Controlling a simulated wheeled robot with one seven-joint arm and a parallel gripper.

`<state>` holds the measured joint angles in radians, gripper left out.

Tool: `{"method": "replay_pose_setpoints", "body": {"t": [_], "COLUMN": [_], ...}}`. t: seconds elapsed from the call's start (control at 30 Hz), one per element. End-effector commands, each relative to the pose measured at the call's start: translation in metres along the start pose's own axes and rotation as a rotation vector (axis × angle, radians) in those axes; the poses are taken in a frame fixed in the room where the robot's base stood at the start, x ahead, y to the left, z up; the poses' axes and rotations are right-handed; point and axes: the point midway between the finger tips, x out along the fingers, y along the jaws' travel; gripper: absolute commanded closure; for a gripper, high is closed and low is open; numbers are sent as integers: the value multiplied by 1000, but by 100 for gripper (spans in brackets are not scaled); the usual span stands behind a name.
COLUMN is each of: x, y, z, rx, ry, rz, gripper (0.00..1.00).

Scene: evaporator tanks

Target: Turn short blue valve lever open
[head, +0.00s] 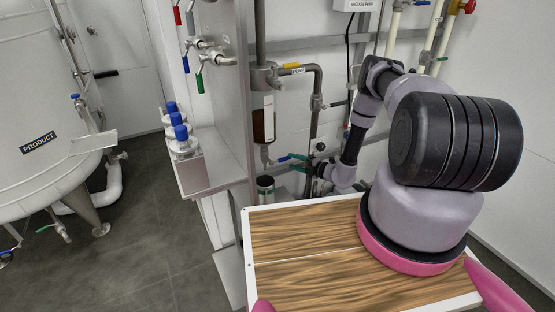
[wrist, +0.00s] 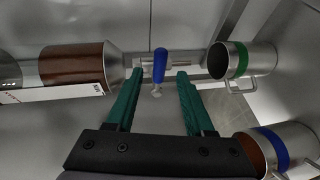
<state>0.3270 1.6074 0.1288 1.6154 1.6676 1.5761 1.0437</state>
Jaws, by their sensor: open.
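The short blue valve lever (wrist: 160,62) is on a small metal valve below the sight-glass vessel. In the wrist view it points roughly along my fingers and lies between the two green fingertips, with a gap on each side. My gripper (wrist: 160,77) is open and holds nothing. In the head view the blue lever (head: 284,158) is small, just left of my green gripper fingers (head: 297,162). Whether a finger touches the lever is not clear there.
The metal vessel with brown contents (wrist: 75,64) is close on the left in the wrist view. A green-banded mug (wrist: 232,60) and a blue-banded mug (wrist: 287,150) stand on the right. Grey pipes (head: 316,100) run beside my arm. Blue-capped bottles (head: 180,136) stand on a shelf.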

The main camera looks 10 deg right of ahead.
Motion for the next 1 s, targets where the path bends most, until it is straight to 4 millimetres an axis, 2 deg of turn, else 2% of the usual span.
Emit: {"method": "replay_pose_setpoints", "body": {"t": [0.2, 0.4, 0.6, 0.83, 0.87, 0.9, 0.97, 1.0], "x": [44, 73, 83, 84, 84, 84, 84, 83], "y": [0, 0, 0, 0, 0, 0, 0, 0], "z": [-2, -1, -1, -1, -1, -1, -1, -1], "rx": [-4, -4, -3, -3, -3, -3, -3, -3], "ry": [5, 4, 2, 2, 2, 2, 2, 2], "rz": [0, 0, 0, -1, 0, 0, 0, 0], "gripper": [47, 47, 47, 47, 54, 70, 93, 100]}}
